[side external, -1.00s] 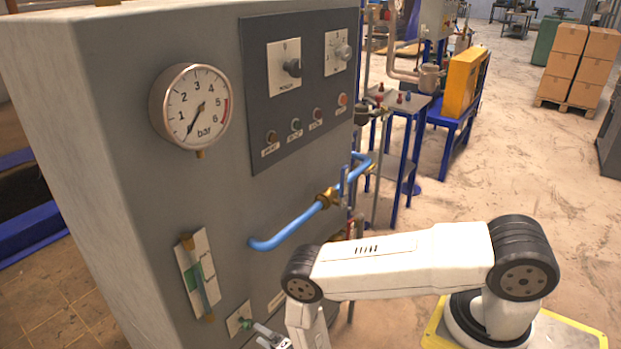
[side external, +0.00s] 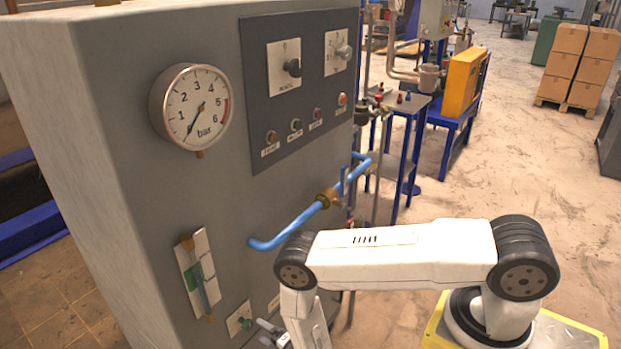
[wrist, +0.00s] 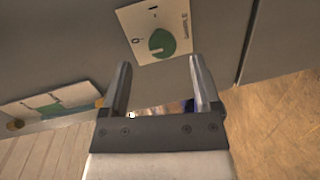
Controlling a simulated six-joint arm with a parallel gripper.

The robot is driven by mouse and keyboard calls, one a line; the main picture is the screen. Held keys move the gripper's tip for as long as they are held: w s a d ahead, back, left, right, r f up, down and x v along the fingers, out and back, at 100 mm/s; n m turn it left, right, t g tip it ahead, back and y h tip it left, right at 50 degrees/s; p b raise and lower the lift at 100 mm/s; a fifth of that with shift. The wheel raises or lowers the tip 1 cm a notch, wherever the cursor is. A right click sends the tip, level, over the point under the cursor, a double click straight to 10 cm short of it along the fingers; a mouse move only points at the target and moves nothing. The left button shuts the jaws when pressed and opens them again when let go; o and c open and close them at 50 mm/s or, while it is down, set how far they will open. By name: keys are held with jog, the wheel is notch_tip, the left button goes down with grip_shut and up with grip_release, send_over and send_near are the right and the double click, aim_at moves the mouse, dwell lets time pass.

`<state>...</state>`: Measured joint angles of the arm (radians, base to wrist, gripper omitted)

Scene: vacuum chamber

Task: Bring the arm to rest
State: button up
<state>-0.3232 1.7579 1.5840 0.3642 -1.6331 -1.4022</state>
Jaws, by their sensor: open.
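My gripper (wrist: 160,80) is open and empty in the wrist view, its two fingers apart. Ahead of it on the grey cabinet is a small plate with a green round knob (wrist: 162,42), marked 0 and 1. My gripper also shows at the lower edge of the side view (side external: 264,332), just right of and below that knob. I see no contact between the fingers and the knob. The lower part of my arm is cut off by the frame.
The grey cabinet (side external: 130,130) fills the left side. It carries a pressure gauge (side external: 190,108), a blue pipe (side external: 290,229), a switch panel (side external: 300,85) and a sight glass (side external: 197,276). Open floor (side external: 560,190) lies behind my arm, with cartons (side external: 580,60) beyond.

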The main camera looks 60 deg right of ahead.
jog(key=d+r+m+g, duration=0.2)
jog(key=r+m+g, duration=0.35)
jog(key=r, duration=0.45)
jog(key=d+r+m+g, duration=0.2)
jog(key=r+m+g, duration=0.3)
jog(key=r, duration=0.5)
jog(key=s+d+r+m+g, duration=0.1)
jog(key=s+d+r+m, duration=0.1)
jog(key=s+r, duration=0.4)
jog(key=s+d+r+m+g, duration=0.1)
jog(key=s+r+m+g, duration=0.1)
jog(key=s+r+m, duration=0.2)
jog(key=shift+s+d+r+y, duration=0.35)
jog(key=shift+s+r, duration=0.85)
jog(key=shift+s, duration=1.1)
jog(key=shift+g, duration=0.25)
